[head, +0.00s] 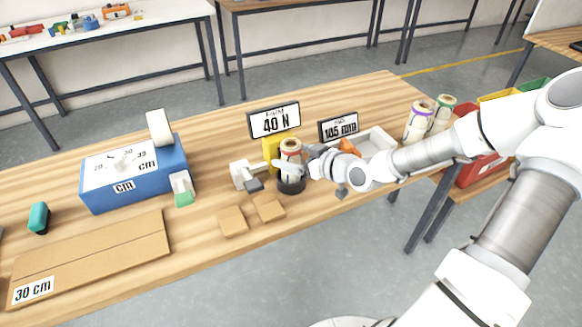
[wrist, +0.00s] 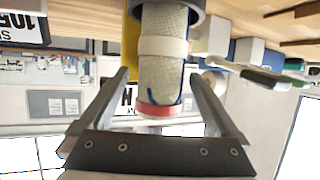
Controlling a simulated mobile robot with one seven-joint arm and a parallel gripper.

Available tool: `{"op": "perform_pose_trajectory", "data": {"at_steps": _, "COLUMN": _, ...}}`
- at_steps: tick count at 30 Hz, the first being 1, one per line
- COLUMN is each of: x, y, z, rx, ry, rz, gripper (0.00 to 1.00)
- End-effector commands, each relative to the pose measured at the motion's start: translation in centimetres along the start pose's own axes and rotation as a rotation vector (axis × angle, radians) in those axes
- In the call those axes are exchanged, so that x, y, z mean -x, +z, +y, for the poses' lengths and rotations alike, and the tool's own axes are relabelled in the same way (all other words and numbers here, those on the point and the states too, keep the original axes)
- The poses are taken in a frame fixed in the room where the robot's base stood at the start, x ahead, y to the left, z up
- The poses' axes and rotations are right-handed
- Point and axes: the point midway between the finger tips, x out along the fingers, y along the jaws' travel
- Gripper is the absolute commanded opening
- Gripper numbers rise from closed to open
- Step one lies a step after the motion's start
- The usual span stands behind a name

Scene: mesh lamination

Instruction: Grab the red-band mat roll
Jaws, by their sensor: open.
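The red-band mat roll (head: 290,158) stands upright in a round black holder (head: 291,185) near the middle of the bench. In the wrist view the mat roll (wrist: 163,75) appears upside down, with a pale strap around its middle and the red band at its end. My gripper (head: 293,163) is level with the roll and hides part of it in the head view. In the wrist view my gripper (wrist: 158,78) is open, with one finger to each side of the roll and a gap visible on both sides.
A 40 N display (head: 274,120) and a yellow block (head: 270,152) stand behind the roll. A white clamp-like device (head: 246,175) is close on its left. A white tray (head: 375,142) and a purple-band roll (head: 419,121) are to the right. Cardboard pieces (head: 233,221) lie in front.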

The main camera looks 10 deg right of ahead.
Motion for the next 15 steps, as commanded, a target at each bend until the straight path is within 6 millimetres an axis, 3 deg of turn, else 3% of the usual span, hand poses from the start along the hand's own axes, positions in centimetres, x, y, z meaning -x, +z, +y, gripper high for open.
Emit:
{"op": "perform_pose_trajectory", "data": {"at_steps": 11, "x": -0.96, "y": -0.01, "z": -0.01, "rx": 0.000, "ry": 0.000, "rz": 0.000, "gripper": 0.97}}
{"op": "perform_pose_trajectory", "data": {"at_steps": 15, "x": -0.95, "y": -0.01, "z": -0.01, "rx": 0.000, "ry": 0.000, "rz": 0.000, "gripper": 0.72}}
